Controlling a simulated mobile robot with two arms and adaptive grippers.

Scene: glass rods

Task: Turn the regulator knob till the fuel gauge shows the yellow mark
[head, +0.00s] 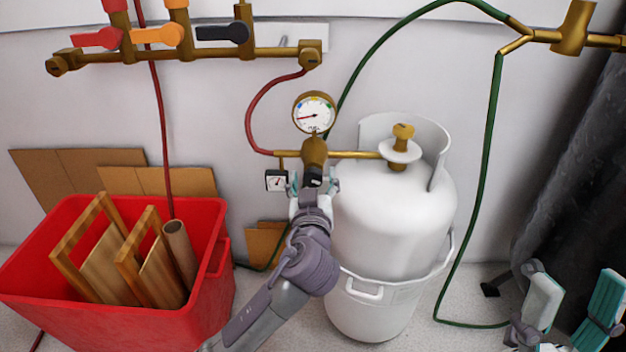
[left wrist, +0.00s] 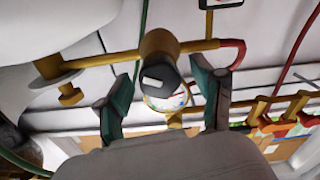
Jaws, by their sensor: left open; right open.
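The round fuel gauge (head: 314,115) has a white face with small coloured marks along its upper rim. Its red needle points left, away from the marks on the upper right. Below it is the brass regulator (head: 314,150) with a black knob (head: 313,177). My left gripper (head: 314,186) is open at the knob. In the left wrist view, the knob (left wrist: 158,78) lies between the spread fingers of my left gripper (left wrist: 166,97); I cannot tell whether they touch it. The gauge (left wrist: 165,100) is partly hidden there. My right gripper (head: 570,312) is open and empty at the lower right.
A white gas cylinder (head: 385,225) stands right of the regulator. A red crate (head: 190,325) with wooden pieces is at left. A small square gauge (head: 277,180) hangs beside the knob. A manifold with coloured levers (head: 160,36) is above; green hose (head: 484,180) hangs at right.

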